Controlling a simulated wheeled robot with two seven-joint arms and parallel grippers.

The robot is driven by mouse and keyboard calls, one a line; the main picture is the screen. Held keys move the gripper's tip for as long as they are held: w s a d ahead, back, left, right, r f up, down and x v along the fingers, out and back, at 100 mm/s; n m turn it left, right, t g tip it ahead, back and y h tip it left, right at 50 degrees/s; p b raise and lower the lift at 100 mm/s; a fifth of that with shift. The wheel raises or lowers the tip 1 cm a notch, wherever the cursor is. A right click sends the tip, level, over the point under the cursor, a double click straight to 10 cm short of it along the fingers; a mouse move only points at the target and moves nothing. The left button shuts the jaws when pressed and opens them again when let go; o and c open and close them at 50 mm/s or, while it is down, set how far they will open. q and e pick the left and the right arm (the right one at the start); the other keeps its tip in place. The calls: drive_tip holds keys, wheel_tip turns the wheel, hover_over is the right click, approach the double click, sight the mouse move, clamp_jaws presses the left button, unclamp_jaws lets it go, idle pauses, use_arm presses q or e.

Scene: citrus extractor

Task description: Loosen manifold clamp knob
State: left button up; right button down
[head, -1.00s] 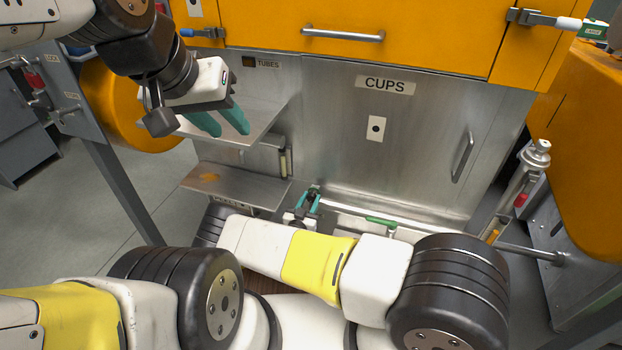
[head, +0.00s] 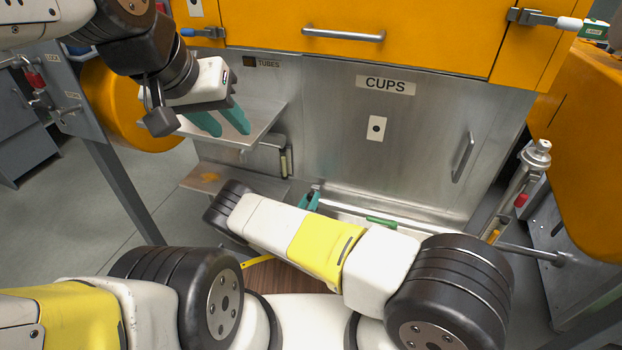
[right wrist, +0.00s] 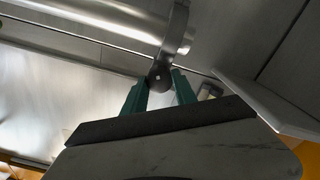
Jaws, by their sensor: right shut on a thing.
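In the right wrist view, the green fingers of my right gripper (right wrist: 160,90) are shut on a dark rounded knob (right wrist: 160,75). A curved metal piece (right wrist: 177,35) rises from the knob. In the head view only a small green part of my right gripper (head: 310,200) shows behind my right forearm, low in front of the steel panel; the knob is hidden there. My left gripper (head: 222,122) hangs at the upper left with its green fingers apart and nothing between them, in front of the TUBES shelf (head: 262,125).
The steel panel labelled CUPS (head: 420,140) stands behind, with a handle (head: 463,157) at its right. An orange cabinet door (head: 400,40) is above it. A lower shelf (head: 205,178) is at the left. A metal cylinder with a red band (head: 520,185) stands at the right.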

drive_tip(key=shift+n, duration=0.5)
drive_tip(key=c, duration=1)
unclamp_jaws()
drive_tip(key=shift+s, duration=0.1)
drive_tip(key=v, duration=0.7)
drive_tip(key=shift+s+a, duration=0.15)
drive_tip(key=shift+s, duration=0.1)
